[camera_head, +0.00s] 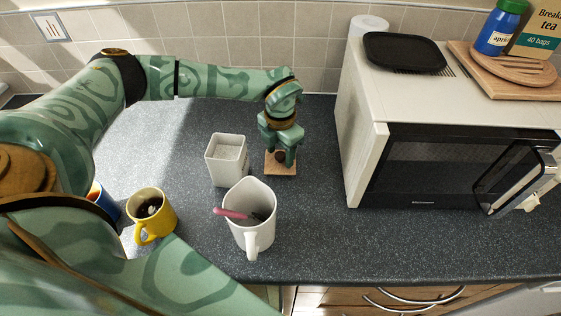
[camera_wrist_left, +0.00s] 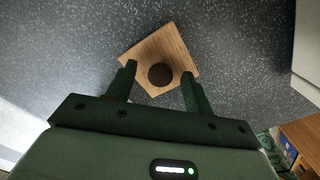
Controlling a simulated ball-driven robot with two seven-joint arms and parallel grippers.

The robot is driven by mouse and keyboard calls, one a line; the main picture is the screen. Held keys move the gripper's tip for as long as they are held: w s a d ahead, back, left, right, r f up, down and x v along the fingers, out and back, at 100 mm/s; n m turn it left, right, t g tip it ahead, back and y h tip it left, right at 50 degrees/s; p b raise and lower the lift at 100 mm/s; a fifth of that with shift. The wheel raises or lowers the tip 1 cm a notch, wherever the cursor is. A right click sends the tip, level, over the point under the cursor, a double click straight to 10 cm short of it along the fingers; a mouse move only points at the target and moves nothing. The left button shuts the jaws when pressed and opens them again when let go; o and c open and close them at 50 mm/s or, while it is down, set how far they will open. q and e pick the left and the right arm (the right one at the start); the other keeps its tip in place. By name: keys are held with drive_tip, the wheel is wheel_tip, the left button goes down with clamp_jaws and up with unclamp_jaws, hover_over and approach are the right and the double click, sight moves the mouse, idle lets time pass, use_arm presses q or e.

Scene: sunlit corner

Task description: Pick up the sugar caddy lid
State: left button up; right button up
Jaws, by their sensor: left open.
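The sugar caddy lid is a square wooden plate (camera_head: 283,171) with a dark round knob, lying flat on the worktop to the right of the caddy. It also shows in the left wrist view (camera_wrist_left: 172,45). The sugar caddy (camera_head: 224,172) is a white square pot, open at the top, with white sugar inside. My left gripper (camera_head: 279,156) points down over the lid. Its fingers (camera_wrist_left: 159,72) are open, one on each side of the knob in the picture. I cannot tell whether they touch it. My right gripper is not in view.
A white jug (camera_head: 251,230) with a pink-handled utensil stands in front of the caddy. A yellow mug (camera_head: 155,225) with dark contents and a blue mug (camera_head: 103,200) are at the left. A microwave (camera_head: 440,160) stands at the right, with a black tray (camera_head: 404,52) on top.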

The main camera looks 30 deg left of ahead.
use_arm(q)
drive_tip(key=c, duration=1.1)
drive_tip(key=shift+o, duration=0.2)
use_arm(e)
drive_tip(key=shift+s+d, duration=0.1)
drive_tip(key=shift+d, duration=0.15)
use_arm(q)
drive_tip(key=shift+r, duration=0.1)
